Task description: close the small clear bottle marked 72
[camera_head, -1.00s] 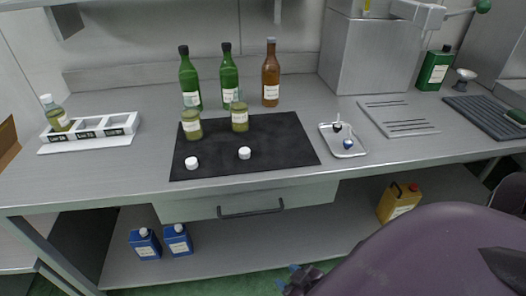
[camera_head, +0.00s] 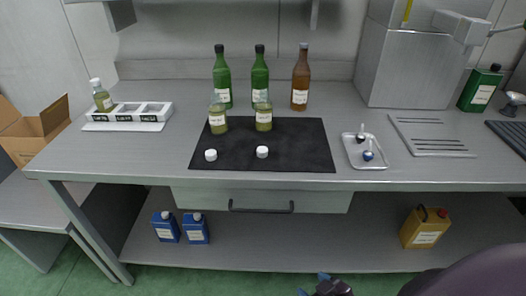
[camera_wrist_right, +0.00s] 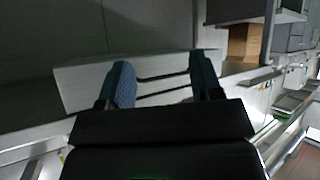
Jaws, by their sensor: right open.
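Two small clear bottles with olive-coloured contents stand upright and uncapped on the black mat (camera_head: 290,155): a left bottle (camera_head: 217,123) and a right bottle (camera_head: 264,120). Their labels are too small to read, so I cannot tell which is marked 72. A left white cap (camera_head: 211,155) and a right white cap (camera_head: 262,152) lie on the mat in front of them. My right gripper (camera_head: 326,290) is low at the bottom edge, in front of the bench and far from the bottles. In the right wrist view its fingers (camera_wrist_right: 160,75) are apart and empty. My left gripper is out of view.
A white rack (camera_head: 125,127) holds a capped small bottle (camera_head: 102,99) at the left. Two green bottles (camera_head: 222,80) and a brown bottle (camera_head: 300,85) stand behind the mat. A tray (camera_head: 364,151) with small tools lies right of it. The bench's front strip is clear.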

